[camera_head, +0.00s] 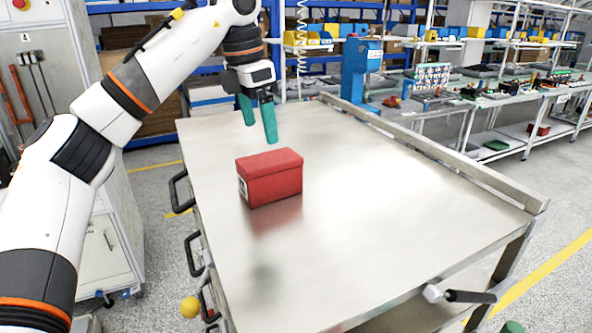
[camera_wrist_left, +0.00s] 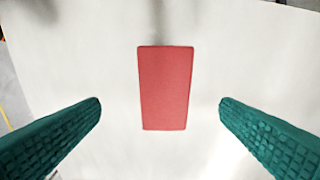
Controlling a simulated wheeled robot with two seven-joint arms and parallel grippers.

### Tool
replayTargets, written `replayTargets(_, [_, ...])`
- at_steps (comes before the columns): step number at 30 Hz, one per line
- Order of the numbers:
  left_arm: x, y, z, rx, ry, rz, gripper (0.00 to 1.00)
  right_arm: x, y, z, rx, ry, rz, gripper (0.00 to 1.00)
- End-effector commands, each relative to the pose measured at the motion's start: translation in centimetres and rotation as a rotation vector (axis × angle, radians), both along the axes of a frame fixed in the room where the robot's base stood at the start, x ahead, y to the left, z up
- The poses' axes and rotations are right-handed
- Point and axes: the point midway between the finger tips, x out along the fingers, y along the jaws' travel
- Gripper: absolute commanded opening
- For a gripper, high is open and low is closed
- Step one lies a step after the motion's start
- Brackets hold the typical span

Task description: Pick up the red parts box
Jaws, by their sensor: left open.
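The red parts box (camera_head: 270,178) is closed and sits upright on the metal table toward its left side, with a pale label on its left end. My left gripper (camera_head: 259,119) is open and empty, above the table and a little behind the box in the head view. In the left wrist view the box's red top (camera_wrist_left: 165,88) lies between the two green fingers (camera_wrist_left: 160,110), with clear gaps on both sides and no contact. My right gripper is not in view.
The steel table (camera_head: 400,225) is otherwise mostly bare, with a raised rim along its right edge. A blue device (camera_head: 357,70) stands at the back. A handle (camera_head: 460,295) sticks out at the front right. Workbenches with parts stand behind at the right.

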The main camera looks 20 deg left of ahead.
Motion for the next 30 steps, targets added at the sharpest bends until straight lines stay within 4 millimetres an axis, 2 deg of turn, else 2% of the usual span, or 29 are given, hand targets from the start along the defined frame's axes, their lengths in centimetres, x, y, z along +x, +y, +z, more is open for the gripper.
replayTargets(3, [0.2, -0.2, -1.9, -0.001, 0.005, -0.002, 0.85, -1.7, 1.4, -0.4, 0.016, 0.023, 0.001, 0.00])
replayTargets(7, [0.5, -0.3, -3.9, 0.001, 0.005, 0.000, 0.85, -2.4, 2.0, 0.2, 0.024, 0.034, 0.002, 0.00])
replayTargets(12, [0.8, -0.5, -6.0, 0.000, 0.003, -0.001, 0.85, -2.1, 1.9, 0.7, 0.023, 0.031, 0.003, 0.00])
replayTargets(16, [1.0, -0.6, -6.7, 0.000, 0.002, 0.000, 0.85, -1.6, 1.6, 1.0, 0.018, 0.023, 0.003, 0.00])
replayTargets(22, [2.1, -0.8, -9.1, 0.001, 0.007, 0.000, 0.85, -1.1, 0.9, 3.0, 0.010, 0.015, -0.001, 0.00])
replayTargets(25, [2.3, -0.9, -10.6, 0.002, 0.004, -0.001, 0.85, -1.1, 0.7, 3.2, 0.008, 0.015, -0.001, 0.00])
replayTargets(30, [2.4, -1.0, -11.5, 0.001, 0.001, 0.000, 0.85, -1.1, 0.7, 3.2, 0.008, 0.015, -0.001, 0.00])
